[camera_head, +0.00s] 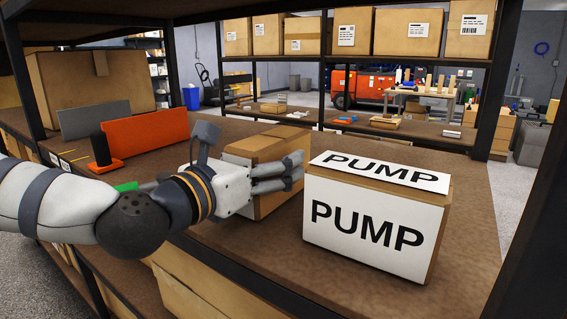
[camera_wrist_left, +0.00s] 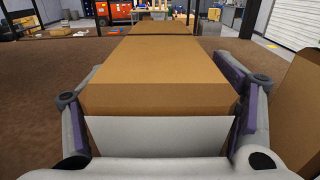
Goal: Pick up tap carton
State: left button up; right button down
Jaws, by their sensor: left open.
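A brown carton (camera_head: 262,148) stands on the brown shelf board, left of the carton marked PUMP. Its label word is not readable, so I cannot confirm that it is the tap carton. In the left wrist view the brown carton (camera_wrist_left: 160,72) fills the middle, with a white panel on its near face. My left gripper (camera_head: 297,168) is open, with one finger on each side of this carton. In the left wrist view the gripper (camera_wrist_left: 160,66) has its purple-padded fingers beside the carton walls; contact is unclear. My right gripper is not in view.
The PUMP carton (camera_head: 365,217) stands close on the right; its brown side (camera_wrist_left: 301,112) shows in the wrist view. An orange panel (camera_head: 147,131) and a grey panel (camera_head: 94,119) stand at the left. Dark rack posts (camera_head: 498,80) bound the shelf. Board right of PUMP is bare.

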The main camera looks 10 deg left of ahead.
pick_arm(q)
jog(key=shift+s+a+r, duration=0.1)
jog(key=shift+s, duration=0.25)
jog(key=shift+s+a+r, duration=0.15)
jog(key=shift+s+r, duration=0.05)
jog(key=shift+s, duration=0.3)
jog(key=shift+c, duration=1.4)
jog(key=shift+s, duration=0.1)
jog(key=c, duration=0.5)
jog(key=shift+w+f, duration=0.15)
jog(key=shift+w, duration=0.1)
jog(key=c, duration=0.8)
jog(key=shift+c, duration=0.2)
